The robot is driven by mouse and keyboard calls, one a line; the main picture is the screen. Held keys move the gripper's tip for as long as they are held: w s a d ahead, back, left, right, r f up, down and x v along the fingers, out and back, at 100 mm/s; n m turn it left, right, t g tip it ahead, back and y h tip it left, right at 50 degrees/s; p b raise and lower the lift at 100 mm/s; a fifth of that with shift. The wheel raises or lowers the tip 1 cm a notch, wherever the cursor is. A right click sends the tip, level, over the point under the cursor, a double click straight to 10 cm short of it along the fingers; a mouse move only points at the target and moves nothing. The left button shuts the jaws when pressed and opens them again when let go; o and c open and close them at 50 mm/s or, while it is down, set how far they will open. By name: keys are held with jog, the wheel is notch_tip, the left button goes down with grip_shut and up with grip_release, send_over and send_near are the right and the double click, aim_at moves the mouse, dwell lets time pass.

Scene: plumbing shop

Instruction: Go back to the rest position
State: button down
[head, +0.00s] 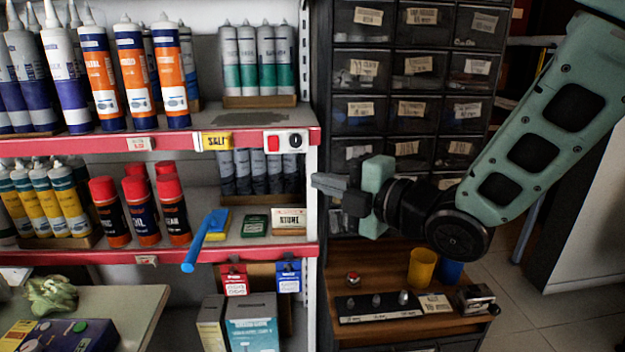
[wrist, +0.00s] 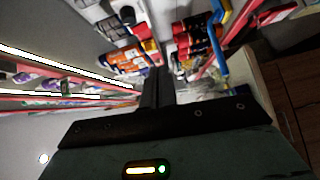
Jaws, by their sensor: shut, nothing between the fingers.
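My gripper (head: 328,184) is at the right of the shelving in the head view, in front of the drawer cabinet. It points left toward the shelf's right end. Its fingers are together with nothing between them. In the wrist view my gripper (wrist: 158,72) also shows shut, its dark fingers reaching toward the shelf goods. My green arm reaches in from the upper right.
Red-edged shelves (head: 200,144) hold cartridges and spray cans (head: 172,205). A blue handle (head: 203,240) juts out over the lower shelf edge. A drawer cabinet (head: 405,105) stands behind my gripper. Below is a wooden top (head: 385,262) with a yellow cup (head: 421,267). Floor shows at right.

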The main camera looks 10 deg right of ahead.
dwell(0.4)
jog(key=s+d+f+m+g+h+p, duration=0.1)
jog(key=s+d+m+g+h+p, duration=0.1)
jog(key=s+m, duration=0.4)
jog(key=s+d+f+m+g+h+p, duration=0.1)
jog(key=s+m+g+h, duration=0.4)
jog(key=s, duration=0.5)
jog(key=s+d+f+m+g+h+p, duration=0.1)
jog(key=s+d+m+g+h+p, duration=0.1)
jog(key=s+m+g+h+p, duration=0.2)
jog(key=s+m+g+p, duration=0.1)
jog(key=s+m, duration=0.2)
jog(key=s, duration=0.1)
jog(key=shift+s+d+f+g, duration=0.4)
